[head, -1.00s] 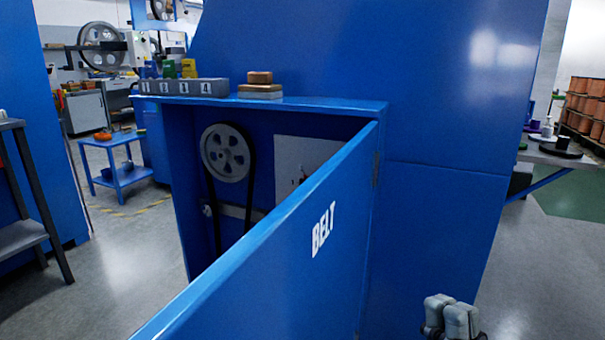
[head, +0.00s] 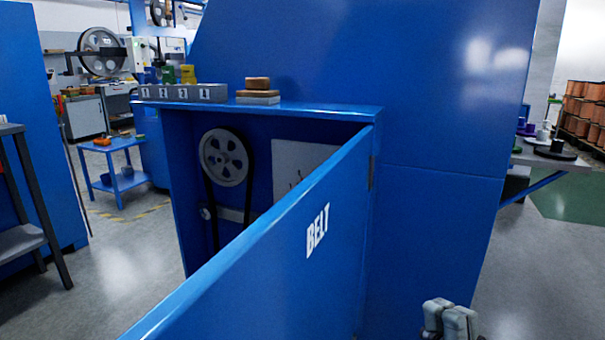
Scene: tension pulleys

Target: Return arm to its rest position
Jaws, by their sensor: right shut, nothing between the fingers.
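My right gripper (head: 449,320) shows at the bottom edge of the head view, right of the open door marked BELT (head: 318,231). Its fingers are shut and hold nothing; it is apart from the door and in front of the blue machine (head: 440,235). The rest of my right arm is out of view. My left gripper is not in view. Inside the cabinet, a grey pulley (head: 224,157) carries a black belt (head: 209,215). The door hides the lower part of the cabinet.
A row of numbered grey blocks (head: 184,93) and a wood-topped block (head: 258,91) sit on the cabinet top. A small blue table (head: 121,184) stands at left, a grey shelf (head: 22,240) nearer. At right are a side table (head: 555,157) and open floor (head: 540,270).

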